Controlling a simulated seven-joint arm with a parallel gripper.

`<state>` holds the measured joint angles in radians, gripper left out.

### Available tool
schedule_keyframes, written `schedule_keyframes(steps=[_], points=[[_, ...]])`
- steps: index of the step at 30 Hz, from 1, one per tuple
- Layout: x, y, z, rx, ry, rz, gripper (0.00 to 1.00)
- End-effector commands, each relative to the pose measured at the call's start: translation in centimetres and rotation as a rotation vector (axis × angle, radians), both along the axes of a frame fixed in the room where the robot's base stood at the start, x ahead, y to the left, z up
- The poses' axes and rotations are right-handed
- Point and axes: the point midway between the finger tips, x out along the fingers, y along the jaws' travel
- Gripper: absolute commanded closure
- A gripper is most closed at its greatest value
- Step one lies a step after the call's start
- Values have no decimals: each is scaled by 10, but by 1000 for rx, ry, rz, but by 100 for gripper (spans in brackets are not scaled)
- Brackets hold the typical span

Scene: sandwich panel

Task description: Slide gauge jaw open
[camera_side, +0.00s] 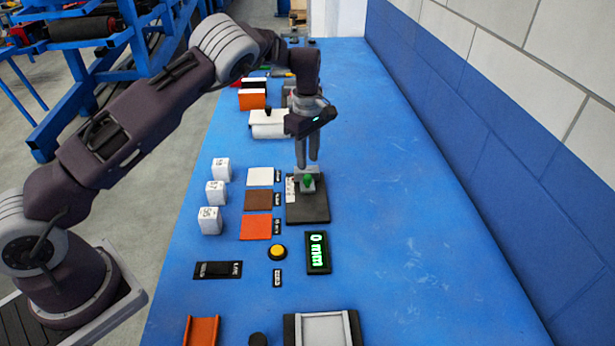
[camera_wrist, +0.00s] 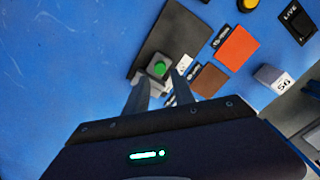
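The gauge is a dark base plate (camera_side: 312,212) with a small grey jaw block (camera_side: 310,171) and a green knob (camera_side: 307,181) at its far end. The display (camera_side: 317,253) reads 0 mm in green. My gripper (camera_side: 307,163) points down just above or behind the grey block. In the wrist view the two fingers (camera_wrist: 162,78) stand apart with a gap, and the green knob (camera_wrist: 160,68) shows just beyond the tips. The base plate (camera_wrist: 167,36) is also in that view. I cannot tell whether the fingers touch the block.
White, brown and orange (camera_side: 256,227) patches and several white numbered cubes (camera_side: 209,220) lie left of the gauge. A yellow button (camera_side: 278,252) and black switch panel (camera_side: 217,270) are nearer. A white block (camera_side: 268,124) stands behind. The table's right side is clear.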

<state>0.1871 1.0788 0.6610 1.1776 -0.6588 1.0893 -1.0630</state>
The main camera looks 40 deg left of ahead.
Motion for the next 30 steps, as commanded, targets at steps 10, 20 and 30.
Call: schedule_keyframes(steps=[10,20,30], points=[[0,0,-61,2,4,2,70],[0,0,-71,1,1,0,70],[0,0,-70,1,0,0,100]])
